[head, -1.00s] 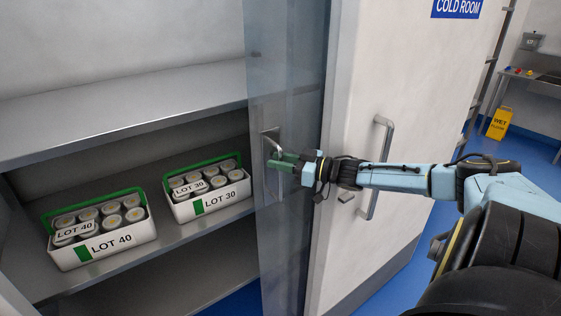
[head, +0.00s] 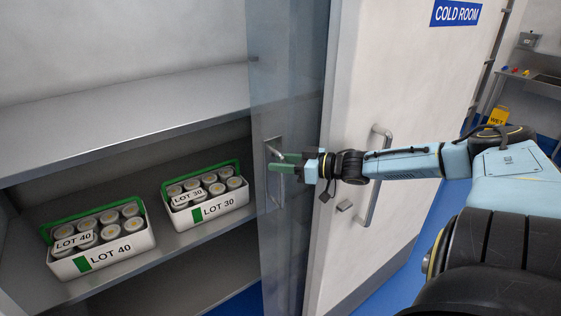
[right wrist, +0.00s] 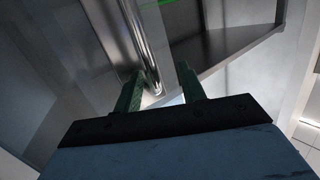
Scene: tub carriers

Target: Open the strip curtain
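The strip curtain (head: 285,80) is a see-through grey-blue sheet, gathered at the right side of the shelf opening beside the white door. It has a metal pull handle (head: 273,180), which also shows as a bright bar in the right wrist view (right wrist: 144,45). My right gripper (head: 280,162) is at this handle. In the right wrist view its green fingers (right wrist: 160,88) stand apart, with the bar between them close to the left finger; I cannot tell whether they touch. My left gripper is not in view.
Two white tubs with green handles, LOT 40 (head: 120,250) and LOT 30 (head: 230,205), stand on the lower metal shelf (head: 190,240). The upper shelf (head: 120,108) is bare. The white COLD ROOM door (head: 400,80) has its own handle (head: 376,190). A yellow sign (head: 497,116) stands behind my arm.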

